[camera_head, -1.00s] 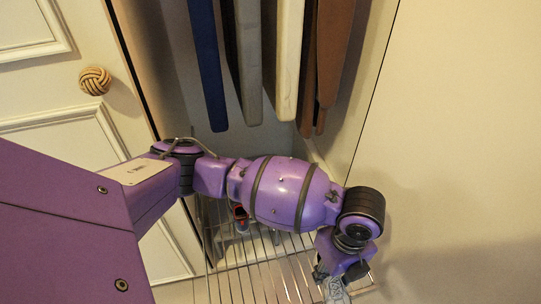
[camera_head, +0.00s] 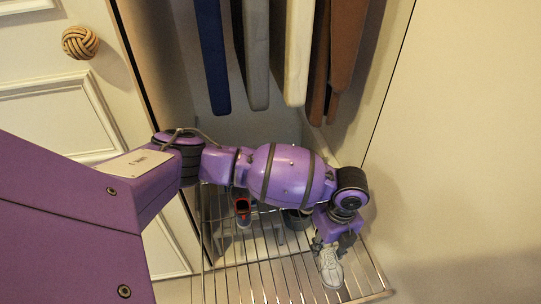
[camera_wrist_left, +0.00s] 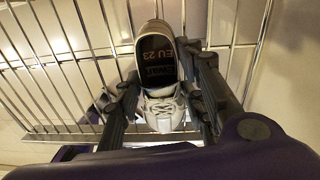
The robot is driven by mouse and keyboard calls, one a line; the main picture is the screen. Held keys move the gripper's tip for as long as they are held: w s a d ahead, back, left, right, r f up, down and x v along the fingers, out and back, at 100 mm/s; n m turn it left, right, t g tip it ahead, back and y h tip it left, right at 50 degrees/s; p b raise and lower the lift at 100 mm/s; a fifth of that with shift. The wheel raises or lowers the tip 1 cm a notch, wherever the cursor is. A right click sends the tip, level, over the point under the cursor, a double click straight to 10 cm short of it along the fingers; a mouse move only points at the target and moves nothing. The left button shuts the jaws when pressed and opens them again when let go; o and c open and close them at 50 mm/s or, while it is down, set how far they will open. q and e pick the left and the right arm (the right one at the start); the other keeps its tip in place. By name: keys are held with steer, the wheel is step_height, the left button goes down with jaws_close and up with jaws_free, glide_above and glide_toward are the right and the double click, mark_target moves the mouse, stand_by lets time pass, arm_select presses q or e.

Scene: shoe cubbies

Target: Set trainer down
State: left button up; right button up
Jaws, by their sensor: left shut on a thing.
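A light grey trainer (camera_head: 331,268) is at the right part of the wire rack (camera_head: 262,283) in the head view. My right gripper is not in view.
A dark shoe with a red rim (camera_head: 243,207) and a dark round item (camera_head: 297,218) are further back beneath my arm. Coats (camera_head: 298,55) hang above. A door (camera_head: 62,120) is at the left and a plain wall (camera_head: 460,150) at the right. The rack's front middle is clear.

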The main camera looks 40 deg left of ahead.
arm_select(q)
steer(key=shift+w+f, duration=0.1)
steer(key=shift+f, duration=0.1)
steer(key=o, duration=1.2)
steer(key=r+p, duration=0.1)
steer(key=r, duration=0.2)
steer(key=r+p, duration=0.1)
steer(key=r, duration=0.3)
steer(key=r+p, duration=0.2)
steer(key=r, duration=0.2)
steer(key=shift+w+d+r, duration=0.15)
steer(key=shift+w+r, duration=0.1)
steer(key=shift+r, duration=0.35)
